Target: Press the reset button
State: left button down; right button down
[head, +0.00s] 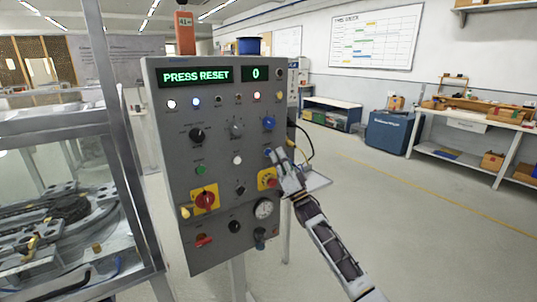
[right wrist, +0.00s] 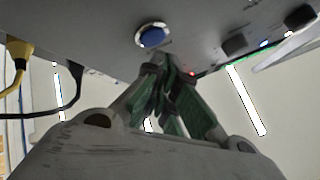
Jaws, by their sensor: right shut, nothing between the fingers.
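A grey control panel (head: 218,150) stands in the middle of the head view. Its display (head: 195,76) reads "PRESS RESET", with "0" on a smaller display (head: 256,73). A round blue button (head: 268,123) is at the panel's upper right; its label is not legible. In the right wrist view the blue button (right wrist: 152,37) has a pale ring and sits just beyond the fingertips. My right gripper (head: 271,153) is shut and empty in front of the panel, below the blue button in the head view, and looks apart from it. My left gripper is not in view.
Other controls include a green button (head: 200,170), a red rotary switch (head: 205,200), a red button on yellow (head: 268,179) and a gauge (head: 263,209). A glass-and-metal enclosure (head: 70,150) stands at left. Cables (head: 307,140) hang at the panel's right. The floor at right is open.

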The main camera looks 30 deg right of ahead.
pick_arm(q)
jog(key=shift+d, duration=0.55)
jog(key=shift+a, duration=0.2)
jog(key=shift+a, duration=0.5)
pick_arm(e)
jog(key=shift+w, duration=0.35)
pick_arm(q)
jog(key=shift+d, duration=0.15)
pick_arm(e)
jog(key=shift+w, duration=0.15)
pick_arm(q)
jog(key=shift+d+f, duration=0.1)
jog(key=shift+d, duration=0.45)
